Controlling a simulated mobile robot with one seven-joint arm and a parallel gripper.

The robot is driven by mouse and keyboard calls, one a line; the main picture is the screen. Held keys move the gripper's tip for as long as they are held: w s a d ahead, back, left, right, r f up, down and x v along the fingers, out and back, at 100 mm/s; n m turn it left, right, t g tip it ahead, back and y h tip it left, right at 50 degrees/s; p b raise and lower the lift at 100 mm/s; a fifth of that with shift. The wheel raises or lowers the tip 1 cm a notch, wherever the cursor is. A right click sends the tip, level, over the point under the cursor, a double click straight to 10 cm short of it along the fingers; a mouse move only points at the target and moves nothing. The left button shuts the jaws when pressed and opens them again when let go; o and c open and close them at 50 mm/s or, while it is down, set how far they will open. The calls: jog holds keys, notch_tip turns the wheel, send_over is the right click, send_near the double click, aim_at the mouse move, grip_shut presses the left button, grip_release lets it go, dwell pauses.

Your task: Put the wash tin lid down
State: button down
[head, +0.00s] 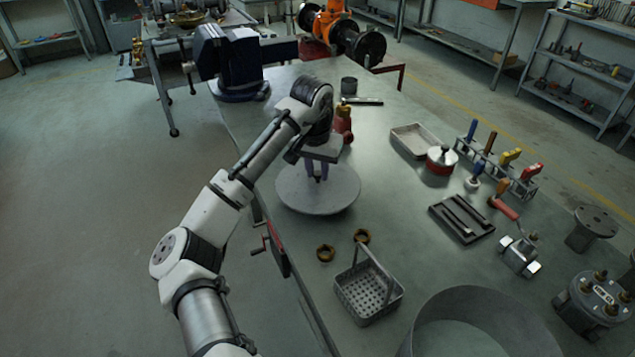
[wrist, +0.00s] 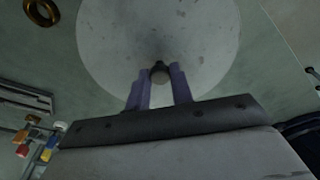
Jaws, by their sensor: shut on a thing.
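The wash tin lid (head: 318,197) is a round grey disc in the head view, level over the left part of the bench. I cannot tell whether it touches the bench top. My gripper (head: 317,172) is above its middle, pointing down. In the wrist view the lid (wrist: 120,45) fills the upper middle, with a small dark knob (wrist: 159,72) at its centre. My gripper (wrist: 160,88) has its two purple fingers on either side of that knob, shut on it. The wash tin (head: 470,318) is probably the large open round grey tub at the bottom right of the head view.
A blue vise (head: 230,65) stands at the back left. A dark tray (head: 461,218) lies to the right.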

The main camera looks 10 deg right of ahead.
aim_at(317, 180)
jog(key=shift+f, duration=2.25)
jog(key=c, duration=1.2)
grip_release()
jog(key=shift+c, duration=0.2)
notch_tip(317, 180, up, 12)
jog(key=s+a, duration=0.1)
jog(key=shift+s, duration=0.25)
